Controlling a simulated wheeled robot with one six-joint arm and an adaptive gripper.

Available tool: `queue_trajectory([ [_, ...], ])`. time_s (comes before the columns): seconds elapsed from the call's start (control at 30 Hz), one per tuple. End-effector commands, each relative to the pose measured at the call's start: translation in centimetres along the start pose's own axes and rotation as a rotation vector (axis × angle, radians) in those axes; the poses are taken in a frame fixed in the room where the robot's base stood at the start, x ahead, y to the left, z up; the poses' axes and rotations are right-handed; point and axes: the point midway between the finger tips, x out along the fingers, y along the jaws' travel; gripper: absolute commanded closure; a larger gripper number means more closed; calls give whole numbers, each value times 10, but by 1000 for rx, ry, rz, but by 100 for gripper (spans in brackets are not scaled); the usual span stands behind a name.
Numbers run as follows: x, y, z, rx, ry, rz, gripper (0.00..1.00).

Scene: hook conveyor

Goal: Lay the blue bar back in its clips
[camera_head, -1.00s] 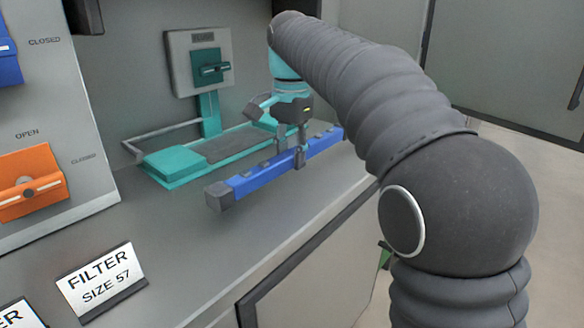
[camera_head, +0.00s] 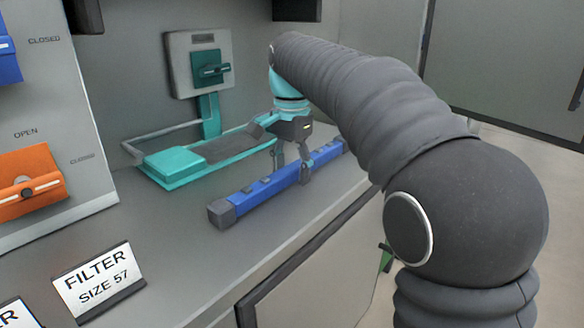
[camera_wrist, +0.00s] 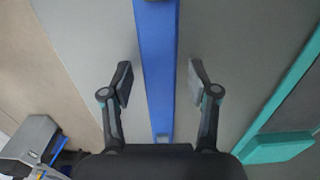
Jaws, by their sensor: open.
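The blue bar (camera_head: 258,192) with a dark grey end block lies along the grey counter, in front of the teal unit. It also shows in the wrist view (camera_wrist: 158,60), running up the picture between my fingers. My gripper (camera_head: 293,172) is low over the bar, with one finger on each side. In the wrist view my gripper (camera_wrist: 159,82) is open, with a gap between each finger and the bar. I cannot make out the clips; the far end of the bar is partly hidden by my arm.
The teal unit (camera_head: 172,172) with its grey rail stands just behind the bar. A sign reading "FILTER SIZE 57" (camera_head: 98,281) stands front left. The counter in front of the bar is clear.

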Motion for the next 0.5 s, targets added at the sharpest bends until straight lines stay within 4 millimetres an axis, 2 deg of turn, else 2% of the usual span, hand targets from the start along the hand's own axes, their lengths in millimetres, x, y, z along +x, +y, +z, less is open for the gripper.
queue_trajectory([
  [0.13,-6,0,0,0,1,-1,40],
  [0.23,-17,0,0,0,1,-2,40],
  [0.5,-70,-1,-1,0,1,-2,40],
])
